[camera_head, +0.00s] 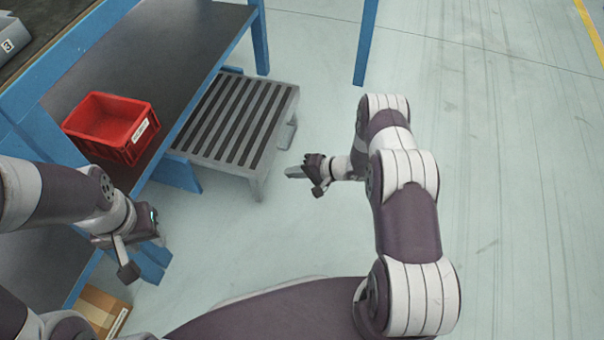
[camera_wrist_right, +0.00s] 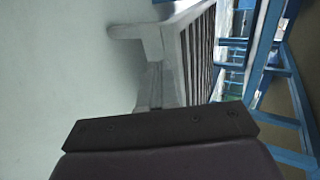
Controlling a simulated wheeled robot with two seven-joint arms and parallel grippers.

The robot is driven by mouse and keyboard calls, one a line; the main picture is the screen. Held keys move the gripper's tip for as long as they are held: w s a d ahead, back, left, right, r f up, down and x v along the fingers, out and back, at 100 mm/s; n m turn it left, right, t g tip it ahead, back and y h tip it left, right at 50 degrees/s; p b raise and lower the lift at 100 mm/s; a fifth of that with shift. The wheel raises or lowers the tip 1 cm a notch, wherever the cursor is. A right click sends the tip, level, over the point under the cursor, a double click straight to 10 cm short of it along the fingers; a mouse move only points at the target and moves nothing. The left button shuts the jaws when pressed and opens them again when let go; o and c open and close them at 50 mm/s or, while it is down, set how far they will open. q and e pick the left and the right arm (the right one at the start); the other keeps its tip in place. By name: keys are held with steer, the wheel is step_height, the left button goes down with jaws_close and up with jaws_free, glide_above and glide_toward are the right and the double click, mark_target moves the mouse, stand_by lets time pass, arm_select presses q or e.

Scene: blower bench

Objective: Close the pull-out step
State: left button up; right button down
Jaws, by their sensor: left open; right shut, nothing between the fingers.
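The pull-out step (camera_head: 236,124) is a grey slatted platform with dark strips. It sticks out from under the blue bench on the right side, low above the floor. In the right wrist view, the step's pale edge and leg (camera_wrist_right: 172,50) show ahead of the gripper. My right gripper (camera_head: 303,180) is shut and empty, just right of the step's near right corner and apart from it in the head view. My left gripper (camera_head: 128,258) is open and empty, beside the blue bench frame at the lower left.
A cardboard box (camera_head: 100,312) is at the bottom left. A blue post (camera_head: 365,42) stands at the back. The floor to the right is clear.

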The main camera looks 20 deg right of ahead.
mark_target(262, 171)
steer(key=b+x, duration=0.1)
steer(key=x, duration=0.1)
steer(key=b+x, duration=0.1)
steer(key=x, duration=0.1)
steer(key=b+x, duration=0.1)
steer(key=x, duration=0.1)
steer(key=shift+w+a+r, duration=0.2)
steer(key=shift+a+r, duration=0.1)
steer(key=shift+r, duration=0.05)
steer(key=shift+w+a+r+b, duration=0.15)
steer(key=shift+w+a+b, duration=0.2)
steer(key=shift+a, duration=0.15)
arm_select(q)
step_height(262, 171, down, 5)
steer(key=shift+r, duration=0.2)
arm_select(e)
steer(key=shift+r, duration=0.1)
steer(key=shift+a, duration=0.1)
